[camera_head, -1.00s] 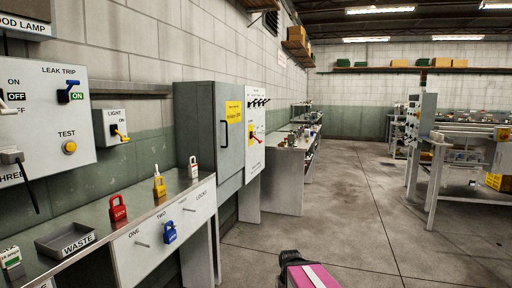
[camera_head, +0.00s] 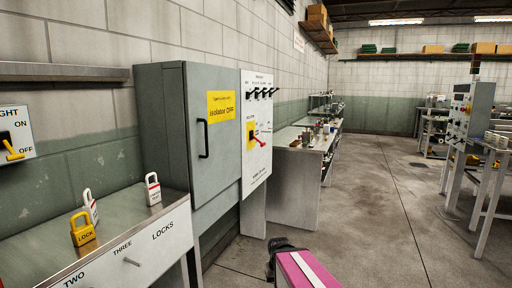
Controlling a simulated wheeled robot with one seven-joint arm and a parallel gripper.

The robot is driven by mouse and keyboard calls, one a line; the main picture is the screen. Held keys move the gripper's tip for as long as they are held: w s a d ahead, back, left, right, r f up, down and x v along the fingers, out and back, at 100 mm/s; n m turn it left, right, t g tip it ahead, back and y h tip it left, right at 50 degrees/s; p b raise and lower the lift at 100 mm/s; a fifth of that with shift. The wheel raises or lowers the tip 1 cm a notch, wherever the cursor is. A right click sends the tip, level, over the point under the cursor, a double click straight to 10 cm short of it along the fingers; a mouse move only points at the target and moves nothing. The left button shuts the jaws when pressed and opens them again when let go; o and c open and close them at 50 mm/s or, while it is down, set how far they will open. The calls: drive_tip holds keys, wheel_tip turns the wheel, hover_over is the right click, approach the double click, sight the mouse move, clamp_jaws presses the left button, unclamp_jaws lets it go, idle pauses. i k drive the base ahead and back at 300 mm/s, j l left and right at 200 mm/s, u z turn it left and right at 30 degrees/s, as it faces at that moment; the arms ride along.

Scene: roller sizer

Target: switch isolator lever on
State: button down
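The isolator lever (camera_head: 260,142) is a small red handle on a yellow plate. It is on the white panel (camera_head: 256,175) at the right of the grey cabinet (camera_head: 165,135), seen at a slant. The lever slopes down to the right. A yellow sign (camera_head: 223,105) on the cabinet door reads "Isolator OFF". A pink part with a white stripe and a dark part at the bottom edge look like my own arm. No gripper fingers show, and nothing of mine is near the lever.
A black door handle (camera_head: 203,138) sticks out from the cabinet. Several black levers (camera_head: 262,93) line the panel's top. A bench with padlocks (camera_head: 82,230) stands at the left front, and a cluttered bench (camera_head: 295,175) beyond the panel. The floor (camera_head: 375,220) at centre right is clear.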

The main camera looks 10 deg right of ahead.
sight(261, 145)
drive_tip(key=i+l+u, duration=0.1)
drive_tip(key=i+l, duration=0.25)
drive_tip(key=i, duration=0.2)
drive_tip(key=i+l, duration=0.35)
drive_tip(key=i, duration=0.15)
drive_tip(key=u, duration=0.05)
